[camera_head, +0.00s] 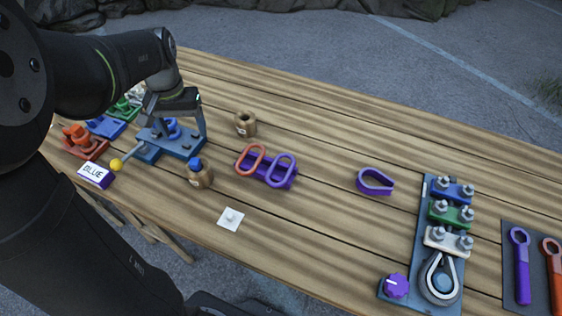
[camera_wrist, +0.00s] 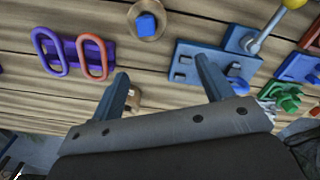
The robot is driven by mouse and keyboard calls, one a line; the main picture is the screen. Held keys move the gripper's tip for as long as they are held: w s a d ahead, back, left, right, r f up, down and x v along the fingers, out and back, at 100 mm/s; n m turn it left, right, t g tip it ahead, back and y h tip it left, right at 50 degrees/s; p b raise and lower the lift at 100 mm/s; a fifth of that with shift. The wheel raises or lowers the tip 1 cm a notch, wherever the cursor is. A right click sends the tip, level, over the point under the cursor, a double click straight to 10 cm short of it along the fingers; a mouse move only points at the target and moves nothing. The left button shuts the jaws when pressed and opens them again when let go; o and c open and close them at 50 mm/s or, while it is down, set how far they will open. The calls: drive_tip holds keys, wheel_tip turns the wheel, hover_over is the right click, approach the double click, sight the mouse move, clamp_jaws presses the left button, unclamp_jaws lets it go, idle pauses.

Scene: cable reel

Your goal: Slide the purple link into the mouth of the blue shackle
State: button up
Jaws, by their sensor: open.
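The purple link (camera_head: 281,170) is an oval ring standing in a purple holder (camera_head: 262,178) beside an orange link (camera_head: 251,158). In the wrist view, the purple link (camera_wrist: 48,52) is at the upper left. The blue shackle (camera_head: 173,127) sits on a blue fixture (camera_head: 183,150) at the left of the table, partly hidden by my gripper. In the wrist view, the shackle (camera_wrist: 238,86) shows beside the right finger; I cannot make out its mouth. My gripper (camera_head: 178,118) is open and empty over the fixture, apart from the purple link; its fingers (camera_wrist: 162,66) are spread in the wrist view.
A purple teardrop loop (camera_head: 375,191) lies right on open planks.

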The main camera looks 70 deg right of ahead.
drive_tip(key=s+d+f+m, duration=0.1)
drive_tip(key=s+d+m, duration=0.3)
drive_tip(key=s, duration=0.8)
drive_tip(key=m, duration=0.1)
hover_over(281, 164)
drive_tip(key=a, duration=0.2)
drive_tip(key=f, duration=0.1)
drive_tip(key=shift+s+f, duration=0.15)
drive_tip(key=shift+f, duration=1.4)
drive_tip(key=shift+s+f, duration=0.15)
drive_tip(key=shift+f, duration=1.4)
drive_tip(key=shift+s+f, duration=0.15)
drive_tip(key=shift+f, duration=1.4)
drive_tip(key=c, duration=1.3)
wheel_tip(281, 164, up, 7)
